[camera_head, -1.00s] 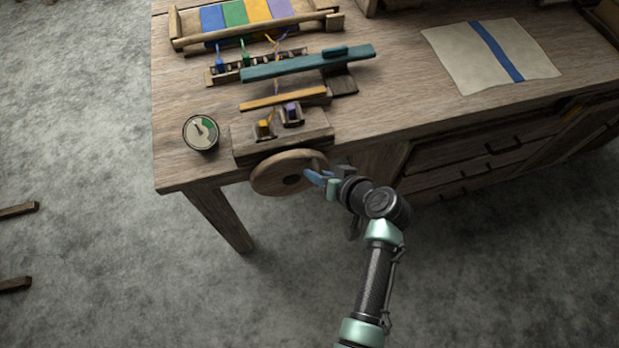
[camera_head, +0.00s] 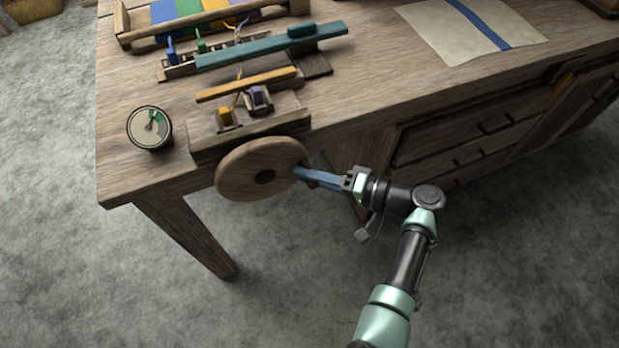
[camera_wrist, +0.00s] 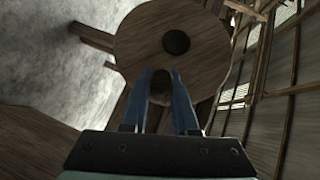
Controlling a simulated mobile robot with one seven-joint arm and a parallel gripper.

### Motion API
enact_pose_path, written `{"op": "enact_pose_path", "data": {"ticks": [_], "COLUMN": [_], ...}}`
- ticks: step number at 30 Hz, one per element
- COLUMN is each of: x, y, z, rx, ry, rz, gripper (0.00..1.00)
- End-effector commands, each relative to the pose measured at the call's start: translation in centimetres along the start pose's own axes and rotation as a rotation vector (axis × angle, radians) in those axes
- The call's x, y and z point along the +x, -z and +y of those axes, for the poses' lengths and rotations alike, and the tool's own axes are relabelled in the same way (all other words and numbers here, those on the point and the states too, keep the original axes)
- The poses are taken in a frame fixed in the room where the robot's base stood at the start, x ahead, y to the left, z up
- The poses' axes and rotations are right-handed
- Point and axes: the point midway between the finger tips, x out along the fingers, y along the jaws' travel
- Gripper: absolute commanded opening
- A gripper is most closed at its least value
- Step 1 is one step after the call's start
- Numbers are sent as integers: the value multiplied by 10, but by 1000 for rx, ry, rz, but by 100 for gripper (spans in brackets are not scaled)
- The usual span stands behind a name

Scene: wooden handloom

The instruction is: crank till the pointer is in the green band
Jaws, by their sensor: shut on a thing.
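The round wooden crank wheel (camera_head: 240,172) hangs at the table's front edge, its dark hub (camera_head: 265,177) in the middle. My gripper (camera_head: 304,175) has its blue fingers at the wheel's right rim, shut on the crank handle, which is mostly hidden between them. In the wrist view the two fingers (camera_wrist: 165,75) reach to the wheel face (camera_wrist: 145,45) below its dark hub. The dial (camera_head: 143,137) stands on the table's left corner, with a green band (camera_head: 160,119) at its upper right. Its dark pointer (camera_head: 151,123) points up, close to the band; I cannot tell whether it is inside.
A loom block with yellow (camera_head: 226,117) and purple (camera_head: 257,98) pieces sits behind the wheel. A teal bar (camera_head: 265,47) lies farther back. A cloth with a blue stripe (camera_head: 482,25) lies at the back right. Drawers (camera_head: 450,160) front the table.

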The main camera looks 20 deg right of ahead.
Motion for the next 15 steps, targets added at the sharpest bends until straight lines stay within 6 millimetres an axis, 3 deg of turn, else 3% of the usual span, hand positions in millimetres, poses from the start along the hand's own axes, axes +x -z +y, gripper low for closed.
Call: {"op": "enact_pose_path", "data": {"ticks": [3, 15], "x": [3, 4], "y": [-5, -6], "z": [8, 11], "rx": [-2, -4], "ry": [-7, -11], "rz": [-9, -11], "gripper": [0, 0]}}
